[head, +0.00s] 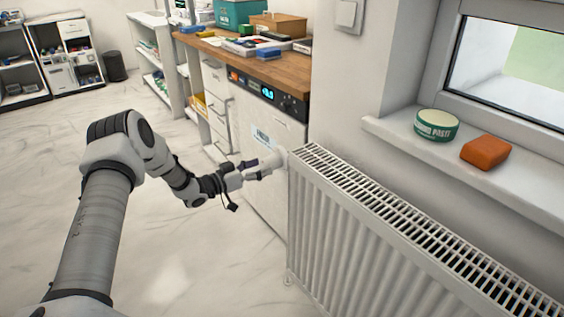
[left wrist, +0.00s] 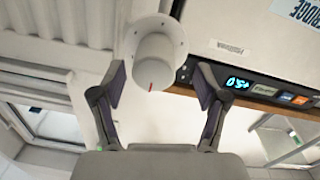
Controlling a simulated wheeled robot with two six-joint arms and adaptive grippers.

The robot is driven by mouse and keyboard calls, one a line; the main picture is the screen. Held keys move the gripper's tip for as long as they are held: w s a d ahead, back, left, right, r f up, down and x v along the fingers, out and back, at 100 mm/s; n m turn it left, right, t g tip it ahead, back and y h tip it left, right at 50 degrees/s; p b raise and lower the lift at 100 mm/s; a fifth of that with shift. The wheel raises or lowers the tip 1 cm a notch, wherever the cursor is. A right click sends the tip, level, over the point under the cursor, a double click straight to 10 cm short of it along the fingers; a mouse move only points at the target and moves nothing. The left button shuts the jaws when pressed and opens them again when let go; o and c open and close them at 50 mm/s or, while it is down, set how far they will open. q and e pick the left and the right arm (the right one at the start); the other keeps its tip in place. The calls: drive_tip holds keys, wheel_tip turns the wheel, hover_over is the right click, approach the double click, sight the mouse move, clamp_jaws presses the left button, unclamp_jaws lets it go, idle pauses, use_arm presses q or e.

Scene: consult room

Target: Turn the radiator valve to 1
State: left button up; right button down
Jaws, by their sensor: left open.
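The radiator valve (left wrist: 155,60) is a white round knob with a short red mark on its rim, seen in the left wrist view. My left gripper (head: 262,168) is open right at the valve. In the left wrist view its two fingers (left wrist: 159,85) stand on either side of the knob, with gaps showing. I cannot read any numbers on the knob. My right gripper is not in view.
The white radiator (head: 400,215) runs along the wall under the windowsill. On the sill (head: 400,135) are a green-and-white tin (head: 436,125) and an orange block (head: 486,152). A white appliance with a lit display (head: 268,92) stands behind the gripper. The floor at left is clear.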

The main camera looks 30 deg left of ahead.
sight(278, 160)
use_arm(q)
drive_tip(key=b+x, duration=0.1)
drive_tip(key=x, duration=0.5)
drive_tip(key=shift+w+d, duration=0.2)
drive_tip(key=shift+d, duration=0.05)
drive_tip(key=shift+d+r, duration=0.1)
drive_tip(key=shift+r, duration=0.05)
drive_tip(key=c, duration=1.2)
